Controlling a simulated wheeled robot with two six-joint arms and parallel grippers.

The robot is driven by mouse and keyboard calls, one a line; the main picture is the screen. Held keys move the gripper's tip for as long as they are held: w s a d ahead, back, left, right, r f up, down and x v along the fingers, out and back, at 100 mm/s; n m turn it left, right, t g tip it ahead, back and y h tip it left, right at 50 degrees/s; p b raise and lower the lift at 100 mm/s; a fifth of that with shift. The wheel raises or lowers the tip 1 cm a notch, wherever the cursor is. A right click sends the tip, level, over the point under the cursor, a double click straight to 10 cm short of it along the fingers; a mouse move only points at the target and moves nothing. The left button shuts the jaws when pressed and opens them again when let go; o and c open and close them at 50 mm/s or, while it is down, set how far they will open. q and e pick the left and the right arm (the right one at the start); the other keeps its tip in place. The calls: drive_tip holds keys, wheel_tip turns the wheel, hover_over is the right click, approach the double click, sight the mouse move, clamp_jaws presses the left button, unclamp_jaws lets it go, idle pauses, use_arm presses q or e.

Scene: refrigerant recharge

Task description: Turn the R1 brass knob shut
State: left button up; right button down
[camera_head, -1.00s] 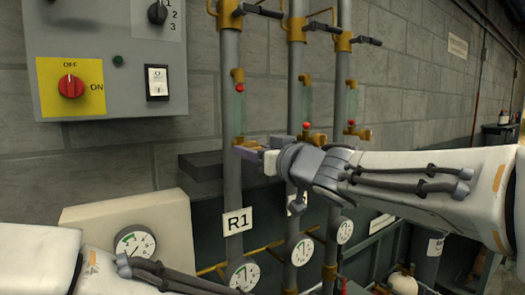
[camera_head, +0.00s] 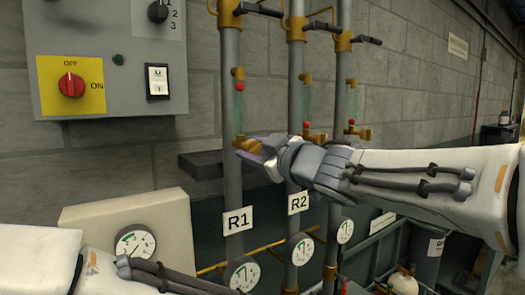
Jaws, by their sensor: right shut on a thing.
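The R1 pipe (camera_head: 231,115) stands upright with its white R1 label (camera_head: 237,220) below my right gripper. The R1 brass knob (camera_head: 241,139) is at the foot of the R1 sight tube (camera_head: 239,104), partly hidden by the gripper. My right gripper (camera_head: 250,149) reaches in from the right and is shut on the knob, its fingers tilted. A red float (camera_head: 239,87) sits near the top of the R1 tube. My left arm enters at the lower left; its gripper is outside the picture.
The R2 pipe (camera_head: 296,80) stands just right of R1, behind my right wrist, with its R2 label (camera_head: 298,202) below. A third pipe (camera_head: 342,75) is farther right. Gauges (camera_head: 241,273) sit low on the pipes. A grey control box (camera_head: 120,25) hangs at upper left.

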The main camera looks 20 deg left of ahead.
drive_tip(key=n+b, duration=0.1)
drive_tip(key=n, duration=0.4)
drive_tip(key=shift+n, duration=0.4)
drive_tip(key=n+b, duration=0.1)
drive_tip(key=n, duration=0.4)
drive_tip(key=shift+n, duration=0.3)
drive_tip(key=shift+c, duration=2.3)
unclamp_jaws()
drive_tip(key=shift+r, duration=0.1)
drive_tip(key=b+v, duration=0.1)
drive_tip(key=v, duration=0.9)
drive_tip(key=shift+d, duration=0.2)
